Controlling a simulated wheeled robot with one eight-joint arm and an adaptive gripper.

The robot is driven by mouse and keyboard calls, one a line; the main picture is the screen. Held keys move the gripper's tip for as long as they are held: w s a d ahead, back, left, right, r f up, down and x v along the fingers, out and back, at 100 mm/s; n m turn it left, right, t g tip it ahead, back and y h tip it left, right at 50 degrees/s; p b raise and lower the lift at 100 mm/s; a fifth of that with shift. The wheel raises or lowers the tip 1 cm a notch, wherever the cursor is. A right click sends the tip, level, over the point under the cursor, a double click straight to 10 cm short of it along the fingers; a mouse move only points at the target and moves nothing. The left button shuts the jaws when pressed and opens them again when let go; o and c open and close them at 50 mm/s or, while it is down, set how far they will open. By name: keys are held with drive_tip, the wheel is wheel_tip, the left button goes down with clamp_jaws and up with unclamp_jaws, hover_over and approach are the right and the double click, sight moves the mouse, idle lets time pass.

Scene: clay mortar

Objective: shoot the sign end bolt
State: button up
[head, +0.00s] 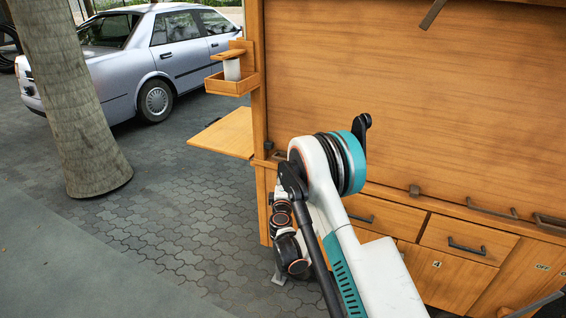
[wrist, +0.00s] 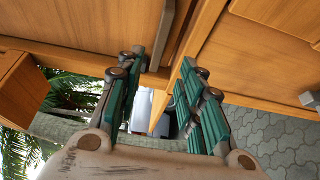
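My gripper (wrist: 161,72) is open in the wrist view, with its green-padded fingers apart and nothing gripped. A dark metal bar (wrist: 167,28) lies along the wooden stall just beyond the fingertips; it may be the bolt, but I cannot tell surely. In the head view my arm hides the gripper. A short grey metal piece (head: 281,156) shows on the stall's ledge beside my arm, and a small brown metal piece (head: 415,191) sits farther right on the ledge. I cannot tell which is the sign end bolt, and no sign is clearly readable.
The wooden stall (head: 420,100) fills the right, with drawers (head: 465,240) below. A side flap (head: 228,133) and a small shelf box (head: 232,86) with a white cup (head: 232,70) stick out left. A tree trunk (head: 70,90) and silver car (head: 165,55) stand beyond open paving.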

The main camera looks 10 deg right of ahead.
drive_tip(key=shift+b+x, duration=1.65)
drive_tip(key=shift+x, duration=4.45)
drive_tip(key=shift+d, duration=0.1)
clamp_jaws()
